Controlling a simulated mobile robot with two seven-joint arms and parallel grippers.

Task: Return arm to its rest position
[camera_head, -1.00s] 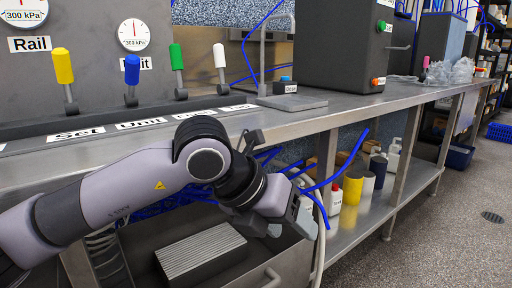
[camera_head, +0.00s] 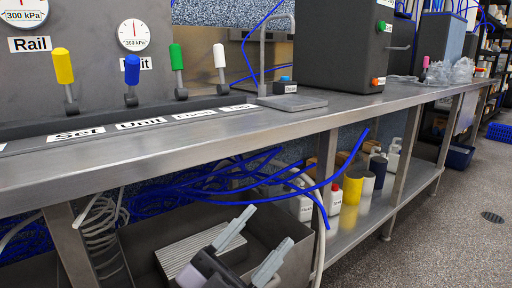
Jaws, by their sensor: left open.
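My left gripper (camera_head: 252,250) shows at the bottom centre of the head view, low in front of the bench. Its two grey fingers point up and to the right and stand apart, with nothing between them. The rest of my left arm is mostly below the picture's edge. My right gripper and arm are not in view.
The steel bench (camera_head: 250,130) crosses the view above the gripper. Under it are blue tubing (camera_head: 190,186), a grey drawer (camera_head: 270,225) with a ribbed block (camera_head: 195,250), and a shelf with bottles (camera_head: 352,188). Levers (camera_head: 132,75) stand at the back left.

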